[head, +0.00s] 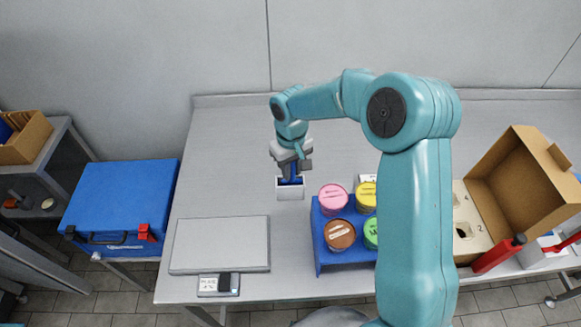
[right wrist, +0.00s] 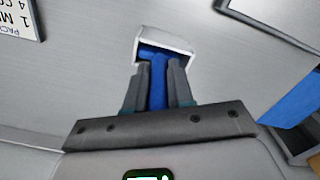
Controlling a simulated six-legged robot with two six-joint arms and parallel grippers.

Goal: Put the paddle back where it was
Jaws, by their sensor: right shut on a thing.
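The blue paddle (right wrist: 156,85) is between the fingers of my right gripper (right wrist: 160,75), which is shut on it. Its far end is inside the opening of a small white holder (right wrist: 180,43). In the head view the right gripper (head: 291,170) is above the same white holder (head: 290,193), and a bit of the blue paddle (head: 293,178) shows between them. How deep the paddle sits is hidden. My left gripper is not in view.
A blue rack (head: 327,256) with several coloured-lid jars stands right of the holder. A grey flat plate (head: 220,243) lies front left, with a small labelled device (head: 218,284) before it. An open cardboard box (head: 515,190) stands far right. The table behind the holder is clear.

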